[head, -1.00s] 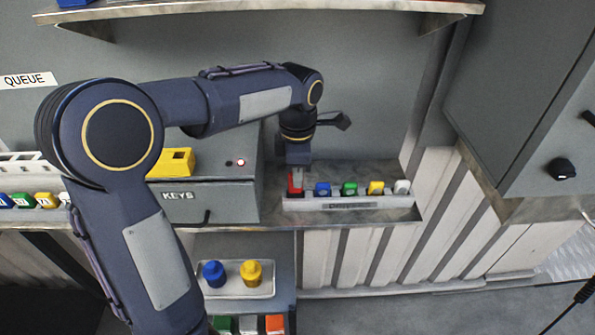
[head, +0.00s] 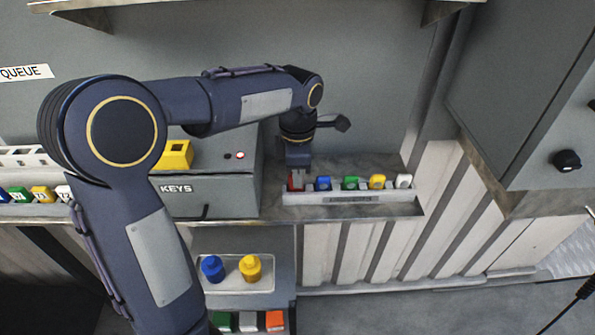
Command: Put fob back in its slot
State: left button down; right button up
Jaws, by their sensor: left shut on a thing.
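A red fob (head: 296,183) stands at the left end of a pale slotted rack (head: 350,199) on the metal shelf. My left gripper (head: 298,170) points down from above and is shut on the red fob. The fob's lower end is at the rack's leftmost place; I cannot tell how deep it sits. To its right in the same rack stand a blue fob (head: 323,183), a green fob (head: 351,183), a yellow fob (head: 377,181) and a white fob (head: 404,181). My right gripper is not in view.
A grey KEYS box (head: 205,195) with a yellow block (head: 176,155) on top stands left of the rack. Below, a tray (head: 237,286) holds a blue and a yellow piece. A grey cabinet (head: 520,100) is at the right. A shelf (head: 250,8) overhangs above.

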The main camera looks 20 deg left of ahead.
pick_arm(q)
jog(key=shift+f, duration=0.15)
jog(key=shift+f, duration=0.4)
jog(key=c, duration=1.3)
grip_release()
jog(key=shift+c, duration=0.2)
notch_tip(320, 180, up, 8)
jog(key=shift+f, duration=0.1)
